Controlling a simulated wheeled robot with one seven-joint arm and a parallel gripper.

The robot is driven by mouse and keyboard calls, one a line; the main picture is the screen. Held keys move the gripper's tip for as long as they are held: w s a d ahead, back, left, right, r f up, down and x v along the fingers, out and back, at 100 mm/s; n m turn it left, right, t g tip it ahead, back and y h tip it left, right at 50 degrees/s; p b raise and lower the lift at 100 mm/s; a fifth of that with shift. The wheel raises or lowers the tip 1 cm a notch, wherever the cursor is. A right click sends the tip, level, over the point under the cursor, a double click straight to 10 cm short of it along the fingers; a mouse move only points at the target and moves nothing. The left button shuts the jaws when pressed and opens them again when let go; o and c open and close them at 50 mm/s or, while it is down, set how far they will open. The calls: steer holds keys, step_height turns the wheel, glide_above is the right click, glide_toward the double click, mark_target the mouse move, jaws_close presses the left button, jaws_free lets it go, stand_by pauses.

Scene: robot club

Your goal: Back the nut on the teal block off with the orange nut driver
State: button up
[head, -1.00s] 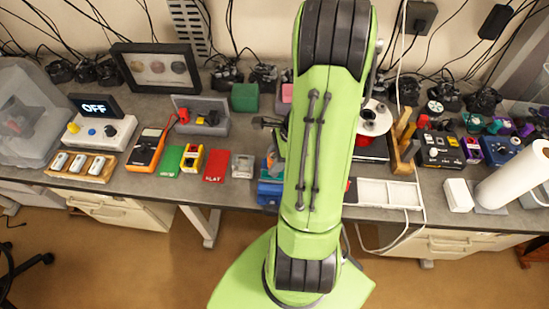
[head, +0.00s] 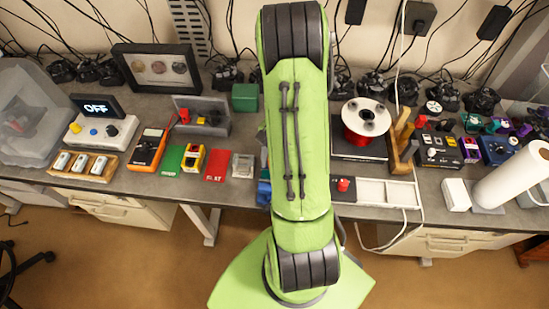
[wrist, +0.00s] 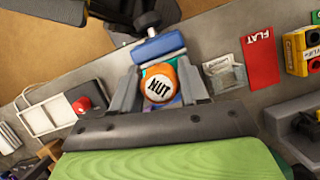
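The orange nut driver (wrist: 159,84) shows in the wrist view from its top end, marked "NUT". My gripper (wrist: 160,88) has its two grey fingers on either side of it, with gaps visible between the fingers and the driver. A blue vise-like part (wrist: 158,47) lies just beyond. Small teal and purple patches show around the driver's base, but I cannot tell whether they are the teal block. The nut is hidden. In the head view my arm covers the gripper and driver; only a blue edge (head: 263,192) shows beside it.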

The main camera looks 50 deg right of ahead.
steer(key=o, duration=0.3)
